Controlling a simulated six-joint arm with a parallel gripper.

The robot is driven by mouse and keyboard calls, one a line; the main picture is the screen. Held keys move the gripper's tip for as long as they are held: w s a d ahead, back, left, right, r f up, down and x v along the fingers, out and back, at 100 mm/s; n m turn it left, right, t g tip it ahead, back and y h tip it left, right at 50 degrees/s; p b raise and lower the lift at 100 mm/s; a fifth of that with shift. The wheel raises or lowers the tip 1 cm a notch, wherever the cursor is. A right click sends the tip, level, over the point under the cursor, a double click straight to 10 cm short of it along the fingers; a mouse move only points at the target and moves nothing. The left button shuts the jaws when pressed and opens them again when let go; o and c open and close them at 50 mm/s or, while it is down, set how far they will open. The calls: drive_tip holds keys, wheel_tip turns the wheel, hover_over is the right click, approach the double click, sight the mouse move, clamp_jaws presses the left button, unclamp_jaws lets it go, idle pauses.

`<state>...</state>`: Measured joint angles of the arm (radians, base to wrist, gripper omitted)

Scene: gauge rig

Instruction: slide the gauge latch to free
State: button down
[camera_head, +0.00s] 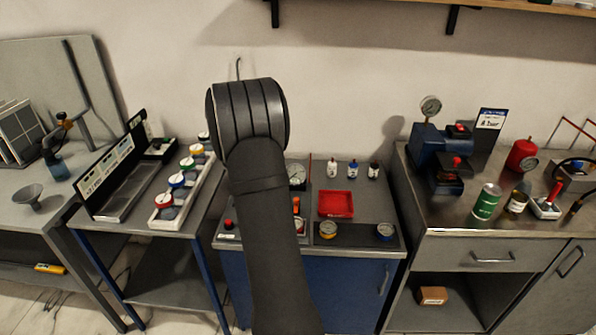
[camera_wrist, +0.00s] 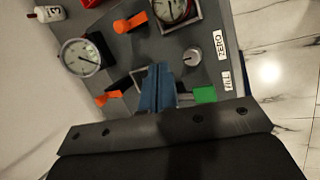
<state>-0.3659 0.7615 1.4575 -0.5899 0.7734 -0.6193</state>
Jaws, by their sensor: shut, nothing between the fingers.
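In the wrist view my gripper (camera_wrist: 160,78) is shut and empty, its blue fingers over the grey panel (camera_wrist: 205,22). An orange lever (camera_wrist: 130,22) lies beside a square-framed gauge (camera_wrist: 174,10). A second orange lever (camera_wrist: 108,98) lies left of the fingers, near a round white gauge (camera_wrist: 81,57). A green block (camera_wrist: 205,95) is just right of the fingers. I cannot tell for sure which part is the latch, or whether the fingers touch anything. In the head view my arm hides the gripper and much of the panel.
A grey knob (camera_wrist: 192,57) and the ZERO label (camera_wrist: 219,43) are right of the fingers. On the bench, a red tray (camera_head: 336,204) and several small bottles (camera_head: 353,170) stand right of my arm. A white rack (camera_head: 172,205) of colored gauges stands left.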

drive_tip(key=s+d+n+t, duration=0.3)
drive_tip(key=s+n+t, duration=0.2)
drive_tip(key=n, duration=1.2)
drive_tip(key=shift+y, duration=0.3)
drive_tip(key=x, duration=0.9)
drive_tip(key=shift+s+d+f, duration=0.1)
drive_tip(key=shift+d+f, duration=0.1)
drive_tip(key=shift+d, duration=0.05)
drive_tip(key=shift+w+d, duration=0.2)
drive_tip(key=shift+w, duration=0.4)
drive_tip(key=shift+w+d, duration=0.2)
drive_tip(key=shift+w, duration=0.4)
drive_tip(key=shift+w+d, duration=0.2)
drive_tip(key=shift+w, duration=0.6)
